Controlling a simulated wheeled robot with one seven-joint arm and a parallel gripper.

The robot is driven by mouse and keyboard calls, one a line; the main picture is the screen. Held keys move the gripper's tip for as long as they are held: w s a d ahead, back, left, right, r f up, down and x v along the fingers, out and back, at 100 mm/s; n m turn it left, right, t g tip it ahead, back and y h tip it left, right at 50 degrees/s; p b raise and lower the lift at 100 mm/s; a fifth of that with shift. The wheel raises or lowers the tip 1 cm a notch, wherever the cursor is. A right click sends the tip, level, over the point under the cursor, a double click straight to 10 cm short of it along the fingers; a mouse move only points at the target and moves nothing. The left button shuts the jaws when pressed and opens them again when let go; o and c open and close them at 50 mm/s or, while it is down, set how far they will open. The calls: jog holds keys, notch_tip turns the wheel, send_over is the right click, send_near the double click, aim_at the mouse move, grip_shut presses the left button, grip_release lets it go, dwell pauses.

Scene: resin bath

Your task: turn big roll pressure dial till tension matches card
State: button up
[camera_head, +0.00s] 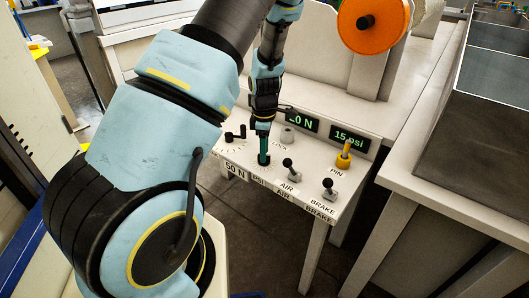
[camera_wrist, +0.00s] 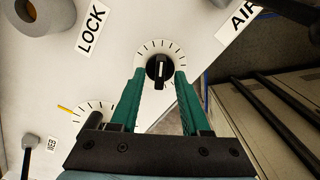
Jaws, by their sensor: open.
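My gripper (camera_wrist: 160,74) is open, its two green fingers on either side of a black dial (camera_wrist: 159,70) with a white pointer line and a ring of tick marks. I cannot tell whether the fingers touch it. In the head view my gripper (camera_head: 264,150) points down at the panel near the PSI label (camera_head: 259,181) and hides the dial. A card reading 50 N (camera_head: 236,170) is on the panel's front edge. The tension display (camera_head: 302,121) is partly hidden and shows ".0 N". The pressure display (camera_head: 349,136) reads 15 psi.
An AIR lever (camera_head: 290,168) and a BRAKE lever (camera_head: 329,188) stand right of my gripper. A yellow PIN knob (camera_head: 344,154) is behind them. A grey LOCK knob (camera_head: 287,135) is near the displays. A second tick ring (camera_wrist: 70,109), with one orange mark, is partly hidden by my gripper.

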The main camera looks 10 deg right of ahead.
jog(key=shift+f, duration=0.5)
grip_shut()
dwell(0.3)
